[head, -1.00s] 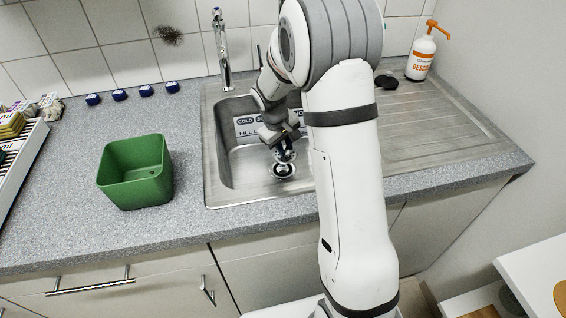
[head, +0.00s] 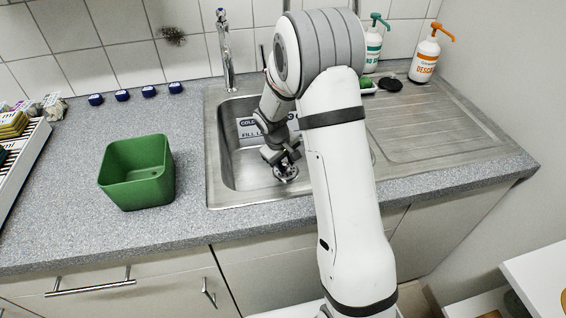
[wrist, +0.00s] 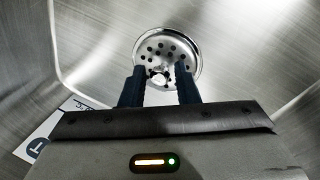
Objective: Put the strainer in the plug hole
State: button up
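The strainer (wrist: 167,48) is a round shiny metal disc with several dark holes and a small central knob.
The steel sink (head: 226,160) has walls close around my gripper. A label plate (head: 250,128) lies in the bowl. A tap (head: 224,50) stands behind. A green bin (head: 137,172) is on the counter at left. Bottles (head: 425,55) stand at the back right.

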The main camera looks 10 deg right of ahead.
aim_at(278, 177)
jog(key=shift+o, duration=1.1)
jog(key=shift+r, duration=0.1)
jog(key=p+v, duration=0.1)
jog(key=v, duration=1.1)
jog(key=s+r+m, duration=0.1)
jog(key=s+r, duration=0.2)
jog(key=s, duration=0.5)
jog(key=s+d+r+m+y, duration=0.1)
jog(key=s+r+m, duration=0.1)
jog(key=s, duration=0.7)
jog(key=s+d+r+m+y, duration=0.1)
jog(key=s+r, duration=0.3)
jog(key=s, duration=0.4)
jog(key=shift+s+d+r+m+t, duration=0.1)
jog(key=shift+s+r+m+t, duration=0.25)
jog(key=shift+m, duration=0.35)
